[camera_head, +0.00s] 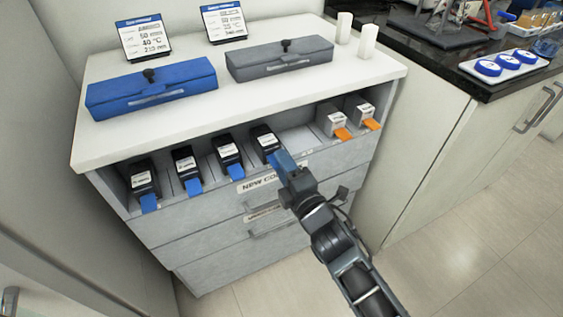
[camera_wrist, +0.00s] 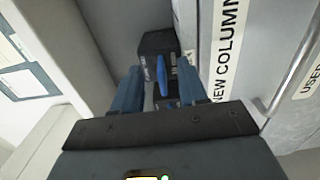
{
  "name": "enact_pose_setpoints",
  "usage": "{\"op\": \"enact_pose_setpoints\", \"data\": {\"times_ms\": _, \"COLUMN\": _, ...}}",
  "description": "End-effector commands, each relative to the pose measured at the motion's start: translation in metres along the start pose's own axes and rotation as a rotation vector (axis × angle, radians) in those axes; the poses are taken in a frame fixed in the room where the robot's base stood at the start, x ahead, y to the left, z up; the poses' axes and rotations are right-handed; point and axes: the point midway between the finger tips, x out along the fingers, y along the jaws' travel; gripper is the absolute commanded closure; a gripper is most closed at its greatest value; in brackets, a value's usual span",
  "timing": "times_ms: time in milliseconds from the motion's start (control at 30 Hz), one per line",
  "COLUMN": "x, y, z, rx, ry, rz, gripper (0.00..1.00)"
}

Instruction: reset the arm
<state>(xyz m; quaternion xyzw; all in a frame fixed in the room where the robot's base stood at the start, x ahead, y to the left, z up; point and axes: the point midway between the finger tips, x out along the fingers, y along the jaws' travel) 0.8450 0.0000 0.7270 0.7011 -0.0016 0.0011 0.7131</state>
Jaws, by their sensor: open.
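My gripper (camera_head: 283,162) is open, with blue fingers, in front of the open shelf of the white cabinet. In the wrist view the two fingers of my gripper (camera_wrist: 158,92) stand apart. A black column box (camera_wrist: 158,42) with a blue tab lies ahead of them, and I see no contact. In the head view the nearest black box (camera_head: 264,140) sits in the shelf just behind the fingertips. My arm reaches in from the lower right.
Other black boxes (camera_head: 185,164) with blue tabs stand left in the shelf. White boxes (camera_head: 331,121) with orange tabs stand right. A blue case (camera_head: 150,88) and a grey case (camera_head: 279,60) lie on the cabinet top (camera_head: 225,103). Floor (camera_head: 460,225) is clear at right.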

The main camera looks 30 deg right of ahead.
Motion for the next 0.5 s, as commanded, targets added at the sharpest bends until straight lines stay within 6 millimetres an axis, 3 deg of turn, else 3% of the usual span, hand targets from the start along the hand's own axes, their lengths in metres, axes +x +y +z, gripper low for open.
{"op": "enact_pose_setpoints", "data": {"times_ms": 300, "x": -0.05, "y": -0.001, "z": 0.0, "rx": 0.0, "ry": 0.001, "rz": -0.001, "gripper": 0.58}}
{"op": "enact_pose_setpoints", "data": {"times_ms": 500, "x": -0.063, "y": 0.0, "z": 0.0, "rx": 0.0, "ry": 0.0, "rz": 0.001, "gripper": 0.58}}
